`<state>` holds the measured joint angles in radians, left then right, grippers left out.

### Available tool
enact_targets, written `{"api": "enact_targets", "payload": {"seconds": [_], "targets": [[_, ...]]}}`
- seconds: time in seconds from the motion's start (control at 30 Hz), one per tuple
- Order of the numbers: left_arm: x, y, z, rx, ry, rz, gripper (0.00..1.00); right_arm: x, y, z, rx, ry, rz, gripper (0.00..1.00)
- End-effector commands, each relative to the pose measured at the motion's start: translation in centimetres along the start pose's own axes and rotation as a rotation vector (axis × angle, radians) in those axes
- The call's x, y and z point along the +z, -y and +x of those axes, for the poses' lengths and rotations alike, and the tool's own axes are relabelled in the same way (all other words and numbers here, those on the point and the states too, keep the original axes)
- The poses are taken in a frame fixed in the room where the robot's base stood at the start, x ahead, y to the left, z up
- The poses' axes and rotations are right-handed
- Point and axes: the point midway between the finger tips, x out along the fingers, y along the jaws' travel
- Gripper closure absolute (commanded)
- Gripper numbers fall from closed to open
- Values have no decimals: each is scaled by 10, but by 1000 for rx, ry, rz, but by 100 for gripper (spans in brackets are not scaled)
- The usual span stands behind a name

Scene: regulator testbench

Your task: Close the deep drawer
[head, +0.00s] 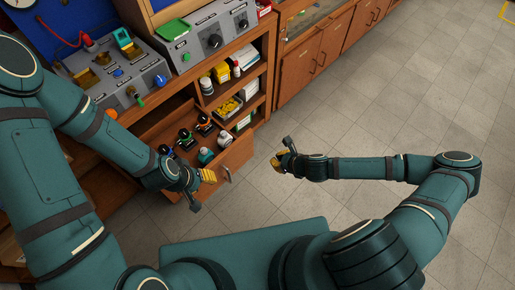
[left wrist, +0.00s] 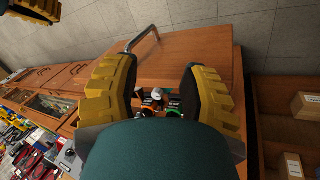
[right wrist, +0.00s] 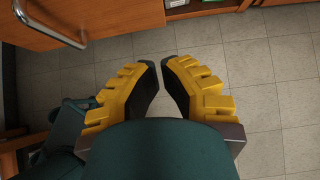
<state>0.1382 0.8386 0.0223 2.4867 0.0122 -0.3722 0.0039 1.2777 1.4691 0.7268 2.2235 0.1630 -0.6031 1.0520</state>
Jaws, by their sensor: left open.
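The deep drawer (head: 238,160) is wooden and pulled out from the bench, with bottles and small devices inside. Its metal handle (head: 227,175) is on its front, also seen in the left wrist view (left wrist: 146,38) and at the top left of the right wrist view (right wrist: 50,28). My left gripper (head: 203,186) is open and empty beside the drawer's near end, close to the front panel. In the left wrist view its fingers (left wrist: 160,78) are spread over the drawer. My right gripper (head: 280,160) is in front of the drawer, apart from it, fingertips (right wrist: 160,66) narrowly apart with nothing between.
The bench above carries grey test panels (head: 112,72). Open shelves (head: 232,95) with bottles and boxes are behind the drawer. More wooden cabinets (head: 312,60) run along the wall. The tiled floor (head: 400,110) to the right is clear.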

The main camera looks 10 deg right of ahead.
Motion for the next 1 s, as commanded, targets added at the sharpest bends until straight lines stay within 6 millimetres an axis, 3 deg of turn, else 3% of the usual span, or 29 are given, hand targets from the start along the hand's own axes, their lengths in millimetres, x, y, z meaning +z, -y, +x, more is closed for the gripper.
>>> {"api": "enact_targets", "payload": {"seconds": [0.53,0.73,1.0], "targets": [[2,5,15,-3,1,0,57,-1,-3,100,4,-1,-6,100],[2,5,14,-3,1,0,57,21,-2,116,4,1,-8,100],[2,4,14,-3,1,0,57,28,-2,123,4,-1,-7,100]]}}
